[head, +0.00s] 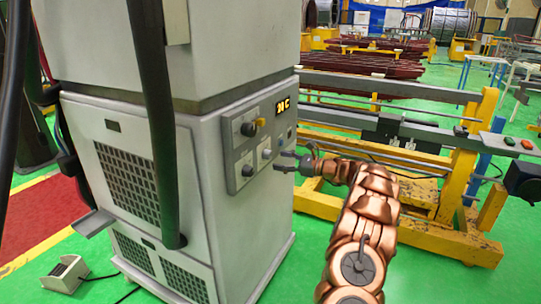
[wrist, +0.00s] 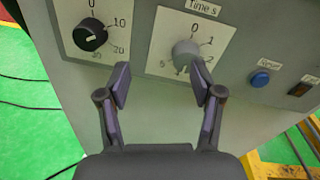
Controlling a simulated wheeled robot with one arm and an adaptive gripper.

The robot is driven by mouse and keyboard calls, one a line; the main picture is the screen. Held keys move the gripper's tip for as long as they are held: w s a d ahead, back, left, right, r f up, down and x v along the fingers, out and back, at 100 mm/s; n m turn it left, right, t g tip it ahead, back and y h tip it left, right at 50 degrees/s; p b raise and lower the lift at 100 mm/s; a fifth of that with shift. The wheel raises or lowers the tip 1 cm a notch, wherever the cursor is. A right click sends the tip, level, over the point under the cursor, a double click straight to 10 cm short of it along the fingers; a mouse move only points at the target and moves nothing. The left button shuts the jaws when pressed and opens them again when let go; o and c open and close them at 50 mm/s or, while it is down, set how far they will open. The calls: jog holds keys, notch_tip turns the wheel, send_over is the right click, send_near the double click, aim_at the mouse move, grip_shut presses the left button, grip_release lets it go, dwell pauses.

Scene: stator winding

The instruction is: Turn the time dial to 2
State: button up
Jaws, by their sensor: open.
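The time dial (wrist: 186,52) is a grey round knob on a white plate marked "Time s", with 0 at the top and 1 and 2 down its right side. Its pointer setting is not clear. In the head view it appears to be the small knob (head: 267,153) on the cabinet's side panel. My gripper (wrist: 161,84) is open and empty in front of the panel, below the dials. Its right finger is just below the time dial and overlaps the plate's lower right; its left finger is left of that plate.
A black dial (wrist: 90,34) with a 0 to 30 scale is left of the time dial. A blue button (wrist: 260,79) and a dark switch (wrist: 300,89) are to its right. The grey cabinet (head: 150,180) stands on green floor; a yellow frame (head: 450,185) is behind my arm.

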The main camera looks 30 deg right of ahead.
aim_at(271, 155)
jog(key=d+f+m+t, duration=0.1)
jog(key=d, duration=0.3)
jog(key=shift+h, duration=0.4)
jog(key=shift+p+x, duration=1)
jog(key=shift+x, duration=3)
jog(key=c, duration=1.1)
jog(key=shift+f, duration=0.1)
jog(key=shift+c, duration=0.2)
